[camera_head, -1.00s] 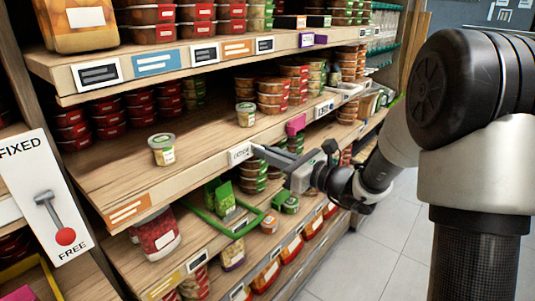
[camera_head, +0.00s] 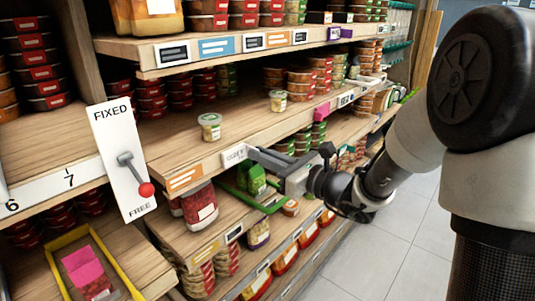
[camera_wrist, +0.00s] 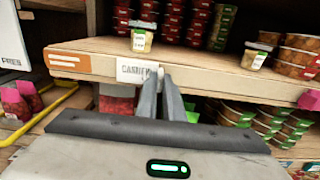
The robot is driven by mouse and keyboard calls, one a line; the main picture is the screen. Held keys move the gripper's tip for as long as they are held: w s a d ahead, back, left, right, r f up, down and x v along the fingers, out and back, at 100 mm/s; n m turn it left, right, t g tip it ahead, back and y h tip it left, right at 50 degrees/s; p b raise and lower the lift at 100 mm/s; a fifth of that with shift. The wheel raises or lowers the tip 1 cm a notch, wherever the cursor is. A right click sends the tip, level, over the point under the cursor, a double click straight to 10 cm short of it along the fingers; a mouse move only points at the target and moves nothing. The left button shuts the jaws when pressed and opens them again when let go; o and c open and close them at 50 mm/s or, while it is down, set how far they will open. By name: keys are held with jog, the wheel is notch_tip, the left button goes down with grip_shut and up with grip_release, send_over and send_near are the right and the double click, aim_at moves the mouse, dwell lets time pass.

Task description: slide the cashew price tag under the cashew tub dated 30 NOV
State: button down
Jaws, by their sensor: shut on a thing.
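The white cashew price tag (camera_head: 234,155) is at the shelf's front edge, and in the wrist view (camera_wrist: 136,71) it reads "CASHEW". My gripper (camera_head: 252,153) is shut on its right end, and its fingers also show in the wrist view (camera_wrist: 163,76). One small pale tub with a green lid (camera_head: 209,127) stands on the shelf behind the tag; it also shows in the wrist view (camera_wrist: 143,38). A second similar tub (camera_head: 277,101) stands farther right, also in the wrist view (camera_wrist: 258,55). I cannot read the date on either tub.
An orange label (camera_head: 185,178) is on the shelf edge left of the tag. A pink tag (camera_head: 322,110) is farther right. A FIXED/FREE lever panel (camera_head: 122,160) stands at left. Stacked tubs (camera_head: 300,83) fill the shelf's back. Bare wood lies around the nearer tub.

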jog(key=shift+s+a, duration=0.2)
jog(key=shift+s, duration=0.05)
jog(key=c, duration=1.9)
grip_release()
jog(key=shift+o, duration=0.2)
jog(key=p+v, duration=0.1)
jog(key=v, duration=1.6)
jog(key=shift+d+p, duration=0.2)
jog(key=shift+p, duration=0.2)
jog(key=shift+s, duration=0.15)
